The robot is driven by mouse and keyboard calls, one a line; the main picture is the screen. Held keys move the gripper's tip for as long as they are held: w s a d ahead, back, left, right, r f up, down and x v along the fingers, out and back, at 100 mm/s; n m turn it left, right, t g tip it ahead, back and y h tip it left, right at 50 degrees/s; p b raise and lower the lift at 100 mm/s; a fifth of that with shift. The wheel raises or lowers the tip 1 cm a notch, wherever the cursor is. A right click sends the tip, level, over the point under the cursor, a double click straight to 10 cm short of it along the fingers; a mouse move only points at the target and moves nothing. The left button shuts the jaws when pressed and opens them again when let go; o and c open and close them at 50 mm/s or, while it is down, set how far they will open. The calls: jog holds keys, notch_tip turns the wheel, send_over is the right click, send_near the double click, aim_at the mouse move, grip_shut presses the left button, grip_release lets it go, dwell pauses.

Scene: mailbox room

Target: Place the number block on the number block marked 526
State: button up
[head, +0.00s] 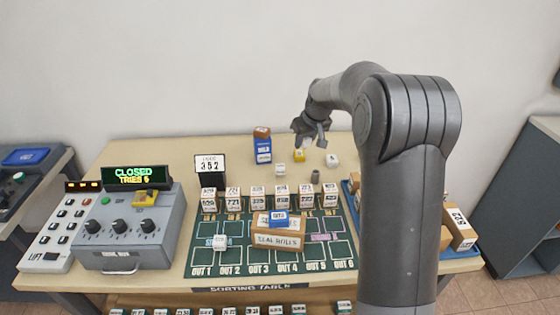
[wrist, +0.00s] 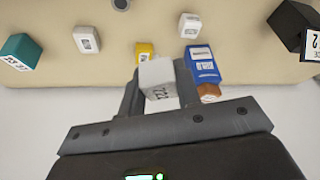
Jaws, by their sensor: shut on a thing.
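My gripper (head: 315,130) is raised above the back of the sorting table in the head view. In the wrist view its fingers (wrist: 158,92) are shut on a white number block (wrist: 159,76), whose digits look like 222. The held block cannot be made out in the head view. White number blocks stand in a row of stacks (head: 256,197) along the back of the green mat; their digits are too small to read surely, so I cannot tell which is 526. A single white block (head: 219,243) sits on the mat in front.
A brown box (head: 278,236) with a blue block on top sits mid-mat.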

send_over(280, 166)
notch_tip(280, 166, down, 5)
jog(key=shift+w+f, duration=0.1)
jog(key=shift+f, duration=1.95)
jog(key=shift+f, duration=0.1)
jog(key=o, duration=0.9)
jog(key=shift+o, duration=0.2)
